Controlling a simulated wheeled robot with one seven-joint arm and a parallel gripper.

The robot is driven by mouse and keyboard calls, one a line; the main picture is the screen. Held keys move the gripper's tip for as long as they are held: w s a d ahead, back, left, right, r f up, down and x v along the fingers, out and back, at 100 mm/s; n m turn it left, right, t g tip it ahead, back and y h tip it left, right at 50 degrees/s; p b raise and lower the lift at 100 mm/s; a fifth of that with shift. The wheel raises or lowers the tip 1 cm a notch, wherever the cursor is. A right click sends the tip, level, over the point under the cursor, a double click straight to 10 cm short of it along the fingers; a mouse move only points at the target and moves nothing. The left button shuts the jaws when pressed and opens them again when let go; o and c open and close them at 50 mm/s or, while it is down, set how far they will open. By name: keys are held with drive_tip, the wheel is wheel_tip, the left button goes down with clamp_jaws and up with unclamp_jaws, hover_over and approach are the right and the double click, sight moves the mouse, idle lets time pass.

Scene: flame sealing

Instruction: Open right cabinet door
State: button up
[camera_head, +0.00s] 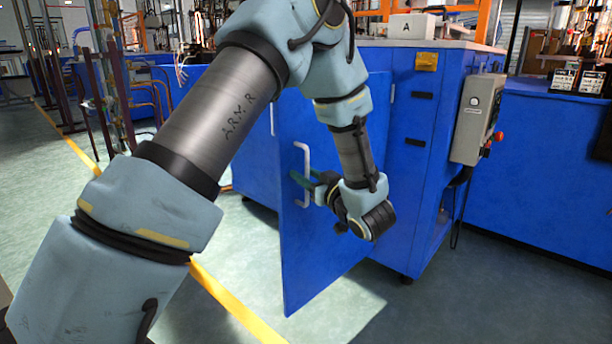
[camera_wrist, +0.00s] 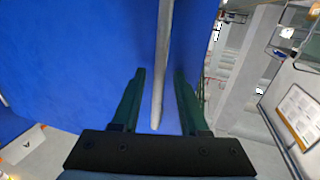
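The blue cabinet door (camera_head: 335,235) stands swung out from the blue cabinet (camera_head: 420,180), its free edge towards the viewer at left. A pale vertical bar handle (camera_head: 302,190) is on the door near that edge. My gripper (camera_head: 305,182) is at the handle, its green fingers reaching it from the right. In the wrist view, the handle (camera_wrist: 160,65) runs between the two fingers of my gripper (camera_wrist: 160,74), with visible gaps on both sides. The fingers are apart and look not clamped on it. The cabinet interior is hidden behind the door and my arm.
A grey control box (camera_head: 478,118) with a red knob hangs on the cabinet's right side. A white box marked A (camera_head: 411,26) sits on top. A blue bench (camera_head: 550,165) stands at right. The floor (camera_head: 400,315) in front is clear, with a yellow line (camera_head: 235,308).

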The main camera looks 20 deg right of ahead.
drive_tip(key=p+v, duration=0.1)
drive_tip(key=v, duration=0.9)
drive_tip(key=shift+s, duration=0.4)
drive_tip(key=shift+d, duration=0.1)
